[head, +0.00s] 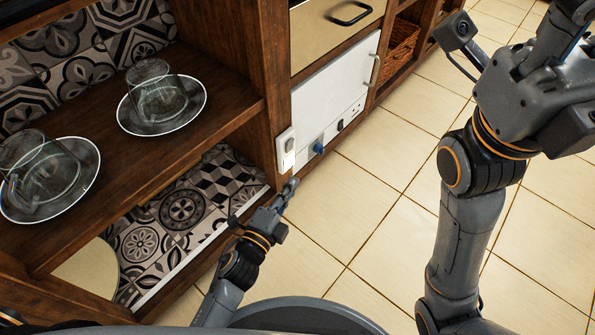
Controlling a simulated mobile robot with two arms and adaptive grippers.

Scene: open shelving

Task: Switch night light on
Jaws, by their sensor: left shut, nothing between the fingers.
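The night light (286,149) is a small white unit on the front of the dark wooden post, left of the white panel. Its lower part looks bright, as if glowing. My left gripper (291,186) is shut and empty. Its fingertips point up towards the night light and appear just below it in the picture; I cannot tell whether they touch it. My right arm stands at the right over the floor, and its fingers are not in view.
Glass cups on saucers stand on the wooden shelf (190,122) at left. A drawer (330,35) with a black handle is above. The tiled floor (370,175) is open.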

